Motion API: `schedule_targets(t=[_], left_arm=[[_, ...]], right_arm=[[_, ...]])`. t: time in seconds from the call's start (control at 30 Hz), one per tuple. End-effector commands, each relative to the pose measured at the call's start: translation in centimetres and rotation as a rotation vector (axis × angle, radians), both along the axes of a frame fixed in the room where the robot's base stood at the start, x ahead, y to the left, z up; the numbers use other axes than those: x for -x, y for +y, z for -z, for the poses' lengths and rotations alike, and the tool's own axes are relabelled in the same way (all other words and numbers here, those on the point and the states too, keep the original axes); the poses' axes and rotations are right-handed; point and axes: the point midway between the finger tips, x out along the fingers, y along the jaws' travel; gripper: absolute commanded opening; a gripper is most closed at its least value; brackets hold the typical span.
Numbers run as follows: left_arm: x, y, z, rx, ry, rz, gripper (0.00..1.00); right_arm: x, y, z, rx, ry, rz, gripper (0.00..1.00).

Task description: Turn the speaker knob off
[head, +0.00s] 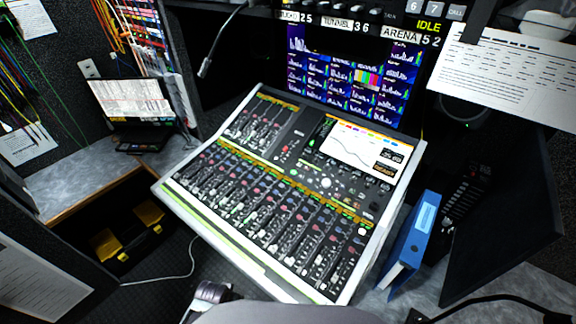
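No knob is clearly recognisable as the speaker knob. A dark round shape, possibly a speaker (462,110), sits right of the monitor wall, partly covered by a hanging paper sheet. A row of small knobs (345,6) runs along the top edge above labels, cut off by the frame. The mixing console (270,195) fills the middle and carries many small knobs and faders, too small to read. Neither of my grippers shows.
A blue binder (413,240) stands right of the console, near a dark screen (505,215). A gooseneck microphone (205,68) hangs above. A laptop (133,108) rests on the left counter. A grey rounded shape (285,313), perhaps a chair, is at the bottom. A white cable crosses the floor.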

Motion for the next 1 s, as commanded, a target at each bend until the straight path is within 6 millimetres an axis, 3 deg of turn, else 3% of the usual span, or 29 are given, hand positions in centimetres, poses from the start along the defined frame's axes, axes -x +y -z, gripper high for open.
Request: schedule_targets(t=[0.4, 0.77, 1.0], left_arm=[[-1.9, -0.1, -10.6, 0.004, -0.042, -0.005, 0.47], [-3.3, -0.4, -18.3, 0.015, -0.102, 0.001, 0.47], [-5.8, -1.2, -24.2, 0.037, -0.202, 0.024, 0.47]], right_arm=[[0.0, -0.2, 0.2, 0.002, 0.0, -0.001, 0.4], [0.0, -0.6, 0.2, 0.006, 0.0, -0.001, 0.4], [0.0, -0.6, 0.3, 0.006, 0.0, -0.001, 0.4]])
